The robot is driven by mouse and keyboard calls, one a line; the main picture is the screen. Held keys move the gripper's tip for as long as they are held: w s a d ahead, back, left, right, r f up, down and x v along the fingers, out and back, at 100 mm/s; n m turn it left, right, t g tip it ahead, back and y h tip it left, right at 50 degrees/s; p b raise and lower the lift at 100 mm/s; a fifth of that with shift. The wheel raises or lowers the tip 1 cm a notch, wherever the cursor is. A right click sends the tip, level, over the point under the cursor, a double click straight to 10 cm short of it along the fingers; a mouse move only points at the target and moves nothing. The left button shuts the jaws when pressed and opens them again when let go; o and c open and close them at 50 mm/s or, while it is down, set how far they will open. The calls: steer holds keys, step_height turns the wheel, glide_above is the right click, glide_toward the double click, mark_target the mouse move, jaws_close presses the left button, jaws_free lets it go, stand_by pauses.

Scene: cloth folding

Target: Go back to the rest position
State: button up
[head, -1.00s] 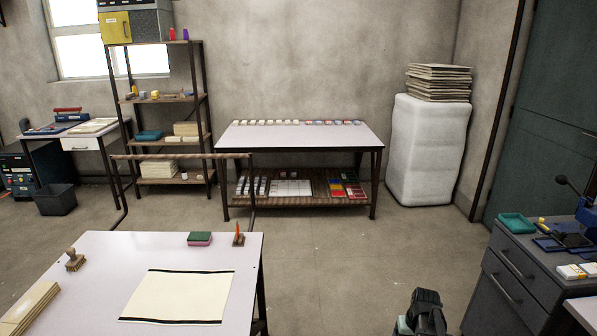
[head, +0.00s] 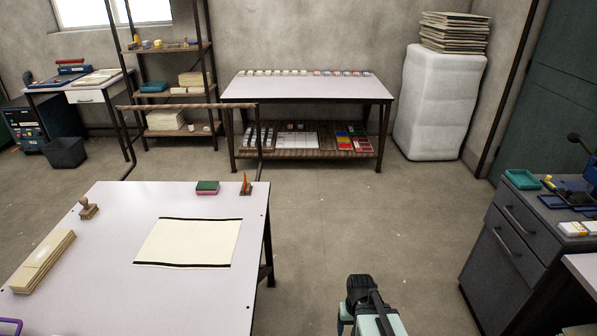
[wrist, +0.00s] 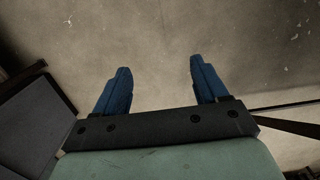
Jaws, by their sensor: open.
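My gripper (wrist: 157,75) is open and empty in the wrist view, its two blue fingers apart over bare grey floor. In the head view my arm shows at the bottom, right of the near table, over the floor; the fingers cannot be made out there. A cream cloth (head: 190,242) with dark bands along its far and near edges lies flat on the near white table (head: 110,215). My gripper is apart from both.
On the near table are a wooden stamp (head: 88,208), a green and pink sponge (head: 207,187), an orange pointed item (head: 246,183) and wooden strips (head: 43,262). A grey drawer cabinet (head: 515,255) stands at right. Floor between is clear.

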steer(key=s+f+g, duration=0.3)
steer(key=s+f, duration=0.5)
steer(key=s, duration=0.5)
steer(key=s+f+g, duration=0.3)
steer(key=s+f, duration=0.6)
steer(key=s, duration=0.5)
